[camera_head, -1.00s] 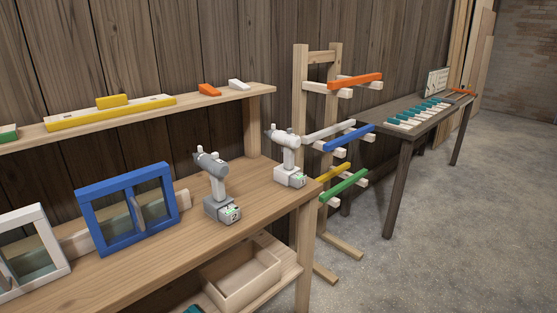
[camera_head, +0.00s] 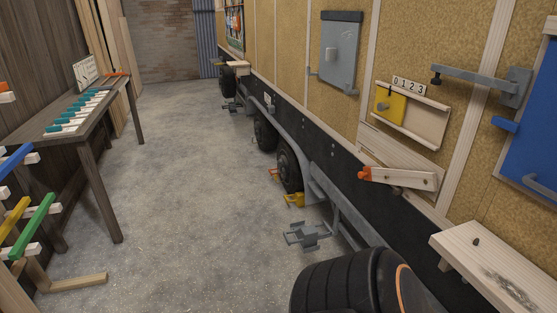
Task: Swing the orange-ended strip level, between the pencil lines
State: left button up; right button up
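The orange-ended strip (camera_head: 404,180) is a short pale wooden bar on the side of the trailer, right of centre in the head view. Its orange end (camera_head: 365,173) is at the left, and a grey handle or peg shows near its middle. It slopes slightly down to the right. The pencil lines are too small to make out. Neither of my grippers shows in this view.
Above the strip is a yellow slider in a wooden frame (camera_head: 428,128) marked 0 to 3. A grey latch arm (camera_head: 468,80) and blue door (camera_head: 535,130) are to the right. A tyre (camera_head: 345,285) and wooden shelf (camera_head: 490,265) stand below.

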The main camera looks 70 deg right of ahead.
aim_at(423, 180)
jog(key=z, duration=3.1)
jog(key=i+j+z, duration=0.25)
jog(key=i+j, duration=0.2)
jog(key=i+j+z, duration=0.25)
jog(key=i+j, duration=0.25)
